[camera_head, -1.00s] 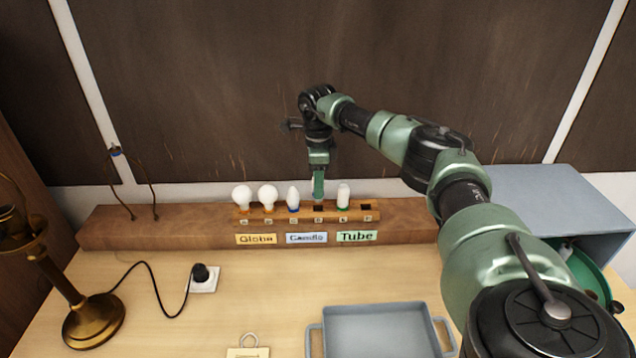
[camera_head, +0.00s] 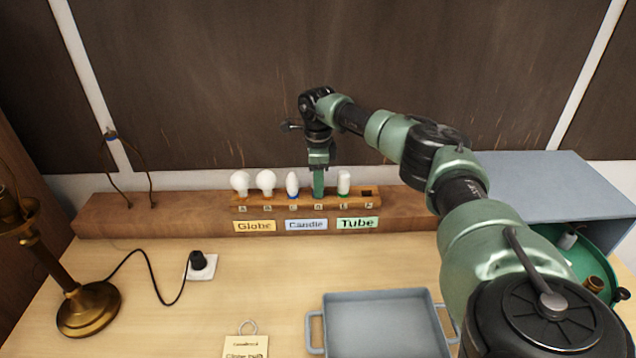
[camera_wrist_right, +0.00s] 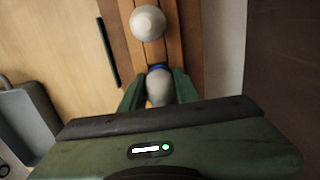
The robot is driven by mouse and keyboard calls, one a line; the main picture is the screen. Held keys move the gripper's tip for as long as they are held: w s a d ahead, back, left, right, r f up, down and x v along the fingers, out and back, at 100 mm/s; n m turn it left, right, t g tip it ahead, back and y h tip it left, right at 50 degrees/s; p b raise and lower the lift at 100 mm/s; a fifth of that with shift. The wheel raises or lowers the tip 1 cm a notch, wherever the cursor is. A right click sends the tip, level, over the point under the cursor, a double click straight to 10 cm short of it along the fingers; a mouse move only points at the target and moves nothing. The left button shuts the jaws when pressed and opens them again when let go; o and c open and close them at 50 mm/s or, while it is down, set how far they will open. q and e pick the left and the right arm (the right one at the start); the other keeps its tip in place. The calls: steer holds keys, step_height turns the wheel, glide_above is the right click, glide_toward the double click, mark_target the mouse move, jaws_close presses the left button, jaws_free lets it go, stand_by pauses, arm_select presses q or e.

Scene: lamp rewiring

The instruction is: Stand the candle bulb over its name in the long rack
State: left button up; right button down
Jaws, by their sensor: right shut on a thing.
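The long rack (camera_head: 262,206) stands on a wooden ledge at the back, with a row of lettered holes. My right gripper (camera_head: 318,190) is over the fourth hole from the left, above the right part of the blue Candle label (camera_head: 306,225). In the wrist view, it is shut on a whitish candle bulb (camera_wrist_right: 159,92) with a blue collar, low at the rack. The head view hides this bulb behind the fingers; I cannot tell whether it is seated. Another candle bulb (camera_head: 292,184) with a blue collar stands just left of the gripper. My left gripper is out of view.
Two globe bulbs (camera_head: 265,180) stand at the rack's left, a tube bulb (camera_head: 344,183) right of the gripper. The rightmost hole (camera_head: 367,193) is empty. A grey tray (camera_head: 385,325), a brass lamp (camera_head: 88,308) and a socket (camera_head: 202,266) are on the table.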

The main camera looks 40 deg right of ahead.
steer(key=shift+f, duration=0.15)
stand_by(0.3)
steer(key=c, duration=1)
jaws_free()
steer(key=shift+o, duration=0.2)
step_height(320, 180, up, 6)
steer(key=shift+r+b, duration=0.2)
steer(key=shift+b, duration=0.8)
steer(key=shift+r, duration=0.65)
